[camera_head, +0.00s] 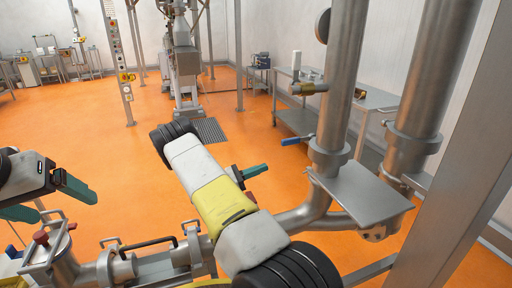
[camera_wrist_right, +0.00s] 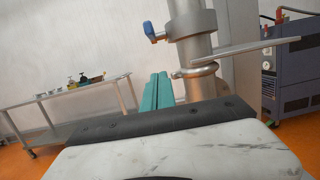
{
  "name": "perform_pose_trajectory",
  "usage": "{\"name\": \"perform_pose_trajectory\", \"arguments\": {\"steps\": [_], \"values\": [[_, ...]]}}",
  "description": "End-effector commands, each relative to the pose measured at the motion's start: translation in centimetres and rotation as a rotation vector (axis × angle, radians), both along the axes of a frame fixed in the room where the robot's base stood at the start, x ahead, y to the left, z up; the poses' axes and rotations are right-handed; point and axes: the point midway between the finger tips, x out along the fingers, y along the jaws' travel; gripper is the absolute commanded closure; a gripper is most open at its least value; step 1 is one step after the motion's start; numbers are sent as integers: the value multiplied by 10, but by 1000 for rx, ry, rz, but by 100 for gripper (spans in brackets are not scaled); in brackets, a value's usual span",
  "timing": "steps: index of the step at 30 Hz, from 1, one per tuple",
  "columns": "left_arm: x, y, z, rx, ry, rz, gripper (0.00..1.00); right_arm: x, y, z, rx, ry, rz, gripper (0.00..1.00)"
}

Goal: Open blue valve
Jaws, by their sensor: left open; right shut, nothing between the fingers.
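The blue valve handle (camera_head: 294,140) sticks out to the left from the upright steel pipe (camera_head: 331,110). It also shows in the right wrist view (camera_wrist_right: 153,33), up and slightly left of my fingertips. My right gripper (camera_head: 264,167), with teal fingers, is left of and below the handle in the head view, apart from it. Its fingers are together and empty, also in the right wrist view (camera_wrist_right: 157,76). My left gripper (camera_head: 66,206) is at the far left edge, its teal fingers spread, with nothing between them.
A flat steel plate (camera_head: 360,191) juts from the pipes just below the handle. A second thick pipe (camera_head: 428,90) stands to the right. Lower piping with a red knob (camera_head: 41,238) lies at front left. A steel table (camera_head: 345,94) stands behind. Open orange floor (camera_head: 90,125) lies to the left.

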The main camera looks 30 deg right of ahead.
Motion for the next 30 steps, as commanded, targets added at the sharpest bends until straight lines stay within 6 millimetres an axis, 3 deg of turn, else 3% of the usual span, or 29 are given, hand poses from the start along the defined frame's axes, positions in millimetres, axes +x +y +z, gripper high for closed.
{"name": "perform_pose_trajectory", "arguments": {"steps": [17,23,30], "values": [[0,0,0,0,0,0,16,3,-4,-3,-27,20,16,100],[0,0,0,0,0,0,16,-1,-34,5,-27,19,14,100],[0,0,0,0,0,0,16,-7,-84,18,-26,19,14,100]]}}
